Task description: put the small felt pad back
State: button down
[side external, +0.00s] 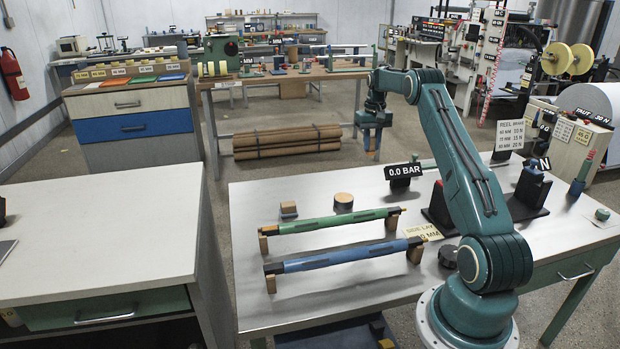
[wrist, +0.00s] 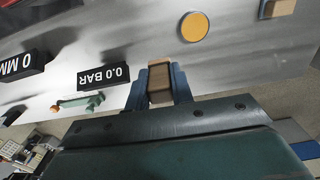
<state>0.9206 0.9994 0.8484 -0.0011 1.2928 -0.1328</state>
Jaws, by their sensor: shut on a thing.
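My gripper (side external: 372,143) hangs above the far edge of the steel-topped table (side external: 300,190), pointing down. In the wrist view its two blue fingers (wrist: 160,88) are shut on a small brown block with a paler tan face, which looks like the small felt pad (wrist: 159,78). The pad is held clear of the table. A similar small brown block (side external: 288,210) lies on the table; it also shows in the wrist view (wrist: 278,8), at the top right. Beside it stands a round, dark-rimmed puck (side external: 343,202) with a tan top.
A green roller (side external: 335,222) and a blue roller (side external: 345,257) rest on wooden supports in front of the blocks. A 0.0 BAR sign (side external: 403,171) stands right of my gripper. A dark round knob (side external: 448,257) sits near my base. The table's left back is bare.

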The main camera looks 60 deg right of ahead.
notch_tip(320, 180, down, 19)
jog(key=shift+r, duration=0.2)
dwell(0.7)
jog(key=shift+f, duration=0.15)
jog(key=c, duration=1.2)
grip_release()
notch_tip(320, 180, up, 12)
